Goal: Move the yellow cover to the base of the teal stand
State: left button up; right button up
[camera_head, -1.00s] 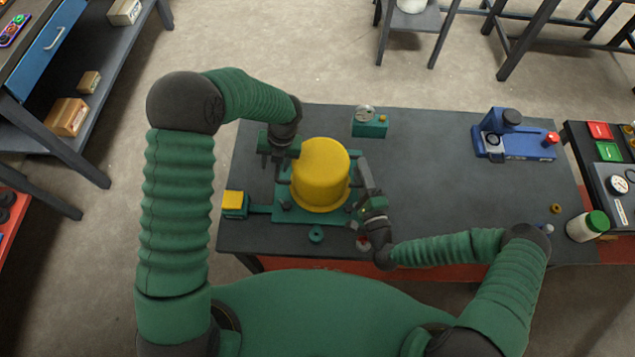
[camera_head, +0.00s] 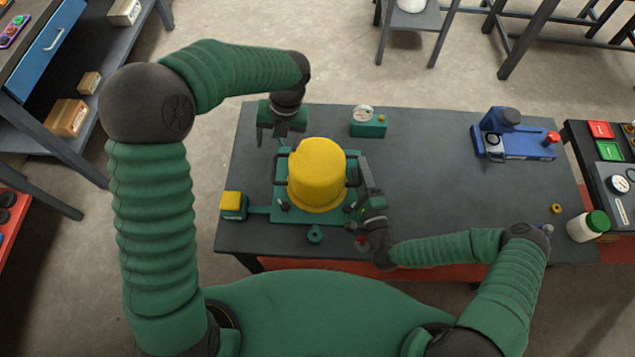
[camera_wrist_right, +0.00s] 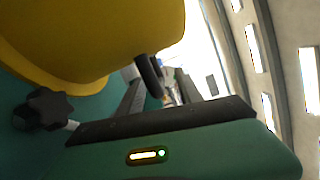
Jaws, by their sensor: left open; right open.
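The yellow cover (camera_head: 317,175) is a rounded cylinder with dark side handles. It stands upright on the base of the teal stand (camera_head: 268,210), near the left of the dark table. My left gripper (camera_head: 279,140) is open and empty, behind and left of the cover, apart from it. My right gripper (camera_head: 362,183) is open beside the cover's right side, close to the right handle (camera_head: 352,172); I cannot tell if it touches. In the right wrist view the cover (camera_wrist_right: 95,35) fills the upper left, with the handle (camera_wrist_right: 149,75) near the fingers and a black knob (camera_wrist_right: 42,109) below.
A small teal gauge box (camera_head: 369,127) stands behind the cover. A blue fixture (camera_head: 512,140) is at the back right, and a white jar with a green lid (camera_head: 588,226) at the right edge. The table's middle right is clear.

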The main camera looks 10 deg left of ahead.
jog(key=o, duration=0.5)
jog(key=shift+o, duration=0.2)
jog(key=shift+d, duration=0.1)
jog(key=shift+d, duration=0.1)
jog(key=d, duration=0.7)
jog(key=shift+w, duration=0.1)
